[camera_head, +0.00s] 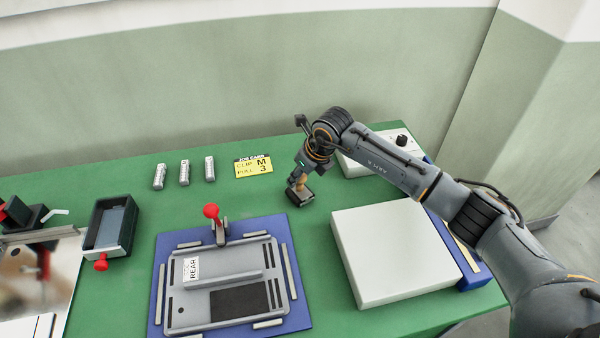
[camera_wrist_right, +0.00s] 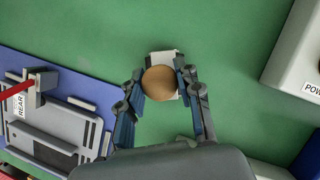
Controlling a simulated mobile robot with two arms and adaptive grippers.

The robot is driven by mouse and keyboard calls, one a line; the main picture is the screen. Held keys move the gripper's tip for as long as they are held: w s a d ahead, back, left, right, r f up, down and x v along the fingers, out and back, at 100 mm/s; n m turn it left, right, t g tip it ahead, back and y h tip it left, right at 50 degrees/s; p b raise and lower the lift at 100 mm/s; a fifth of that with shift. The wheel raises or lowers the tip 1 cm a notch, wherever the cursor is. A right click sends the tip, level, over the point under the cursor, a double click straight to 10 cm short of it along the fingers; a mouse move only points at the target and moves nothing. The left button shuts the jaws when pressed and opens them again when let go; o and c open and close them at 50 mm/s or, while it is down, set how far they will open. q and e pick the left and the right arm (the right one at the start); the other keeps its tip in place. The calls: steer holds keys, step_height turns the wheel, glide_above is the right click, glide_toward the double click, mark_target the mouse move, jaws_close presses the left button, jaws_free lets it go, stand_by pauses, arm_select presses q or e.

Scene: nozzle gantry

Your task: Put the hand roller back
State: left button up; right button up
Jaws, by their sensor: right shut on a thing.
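The hand roller shows in the head view as a tan wooden handle (camera_head: 301,178) above a dark block-like lower end (camera_head: 299,196). My right gripper (camera_head: 299,173) points down over the green table with its fingers around the handle. In the right wrist view the round brown handle end (camera_wrist_right: 160,84) sits between the two fingers of my right gripper (camera_wrist_right: 161,90), with a pale part (camera_wrist_right: 164,57) showing behind it. I cannot tell whether the roller's lower end touches the table or a rest. My left gripper is not in view.
A blue board (camera_head: 157,287) with a grey plate and red-knobbed clamp (camera_head: 212,212) lies left of the roller. A white box (camera_head: 385,255) stands right. A yellow card (camera_head: 253,167), several small cylinders (camera_head: 184,172) and a dark tray (camera_head: 96,228) lie further left. Green table between is clear.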

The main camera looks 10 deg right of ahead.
steer(key=shift+s+f+b, duration=0.15)
steer(key=shift+f+b, duration=0.3)
steer(key=shift+b, duration=0.15)
steer(key=shift+f, duration=0.15)
jaws_close()
steer(key=o, duration=0.9)
jaws_free()
steer(key=shift+s+f, duration=0.1)
steer(key=shift+f, duration=0.05)
steer(key=shift+c, duration=0.2)
steer(key=shift+o, duration=0.7)
steer(key=shift+w, duration=0.3)
steer(key=shift+r, duration=0.45)
steer(key=shift+r+p, duration=0.4)
steer(key=shift+p, duration=0.25)
steer(key=b+v, duration=0.2)
steer(key=v, duration=1)
